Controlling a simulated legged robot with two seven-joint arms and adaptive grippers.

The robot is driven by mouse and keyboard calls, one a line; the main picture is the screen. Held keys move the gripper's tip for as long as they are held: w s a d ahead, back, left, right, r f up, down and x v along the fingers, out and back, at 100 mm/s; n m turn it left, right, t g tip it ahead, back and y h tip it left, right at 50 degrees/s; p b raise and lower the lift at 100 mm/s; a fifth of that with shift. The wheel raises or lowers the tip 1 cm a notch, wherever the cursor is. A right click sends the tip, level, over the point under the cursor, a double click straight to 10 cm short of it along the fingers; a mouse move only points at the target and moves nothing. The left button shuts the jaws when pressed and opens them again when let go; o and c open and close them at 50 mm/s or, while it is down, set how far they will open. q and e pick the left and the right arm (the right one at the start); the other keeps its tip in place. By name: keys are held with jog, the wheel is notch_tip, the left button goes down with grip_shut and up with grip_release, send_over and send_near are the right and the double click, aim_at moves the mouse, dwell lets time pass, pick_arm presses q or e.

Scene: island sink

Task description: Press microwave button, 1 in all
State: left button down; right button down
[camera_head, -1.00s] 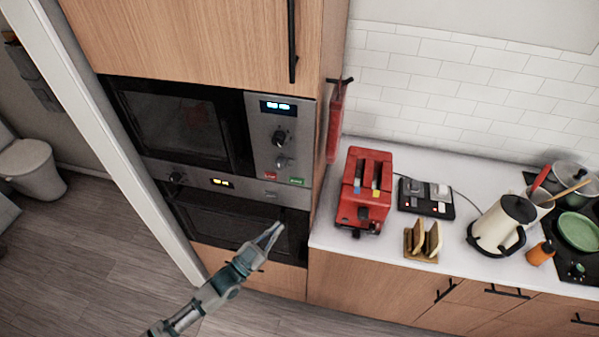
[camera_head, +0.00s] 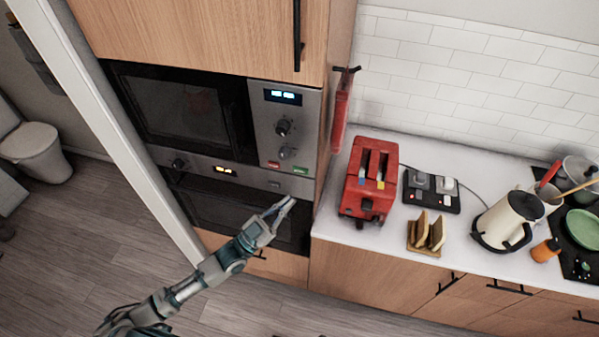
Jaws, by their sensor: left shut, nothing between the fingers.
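The microwave (camera_head: 181,112) is built into the wooden cabinet at the upper left, with a dark glass door and a steel control panel (camera_head: 285,132) on its right side. The panel has a lit display, two dark knobs, a small red button (camera_head: 273,164) and a small green button (camera_head: 300,170) at the bottom. My left gripper (camera_head: 286,205) is shut and empty, pointing up and right. In the picture its tips lie just below the buttons, in front of the oven; the gap in depth is hard to judge. My right gripper is not in view.
A dark oven (camera_head: 225,209) sits under the microwave. To the right, a white counter (camera_head: 334,228) holds a red toaster (camera_head: 369,181), a switch panel (camera_head: 431,191), a toast rack (camera_head: 426,234) and a kettle (camera_head: 505,222). A red item (camera_head: 341,108) hangs on the cabinet side.

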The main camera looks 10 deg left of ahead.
pick_arm(q)
jog(key=b, duration=0.3)
send_near(309, 167)
notch_tip(309, 167, up, 2)
jog(key=w+d, duration=0.1)
jog(key=d, duration=0.1)
jog(key=shift+w+d+r, duration=0.15)
jog(key=shift+w+d, duration=0.1)
jog(key=shift+w, duration=0.4)
jog(key=shift+w, duration=0.15)
dwell(0.5)
jog(key=shift+w+r, duration=0.1)
jog(key=shift+w, duration=0.15)
